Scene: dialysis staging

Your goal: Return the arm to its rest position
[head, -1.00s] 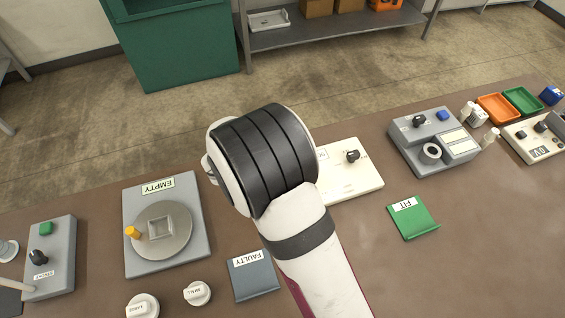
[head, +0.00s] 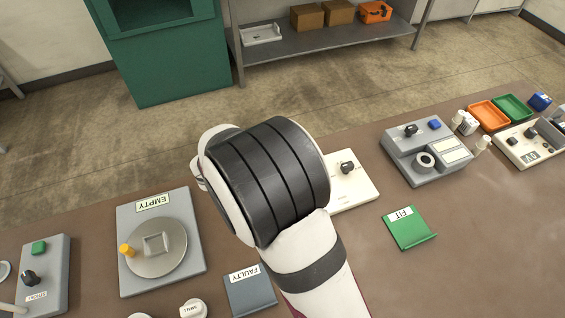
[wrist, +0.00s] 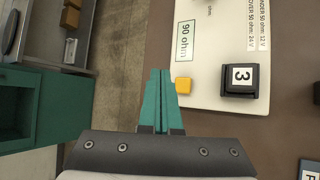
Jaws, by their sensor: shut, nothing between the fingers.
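My arm reaches over the table in the head view, and its thick black-banded joint hides what lies behind it. My gripper shows in the wrist view (wrist: 160,75), where its two teal fingers are pressed together with nothing between them. Beside the fingertips is a white panel (wrist: 205,60) with a "90 ohm" label, a small yellow block (wrist: 183,85) and a black piece marked 3 (wrist: 240,80). I cannot tell from the wrist view how high the fingers are above the panel. The gripper itself is hidden in the head view.
A grey "EMPTY" device (head: 190,280) and a "FAULTY" pad (head: 250,295) are left of my arm. A green "FIT" pad (head: 410,235), a grey instrument (head: 405,165), an orange tray (head: 490,113) and a green tray (head: 513,107) are right. Brown table around the FIT pad is bare.

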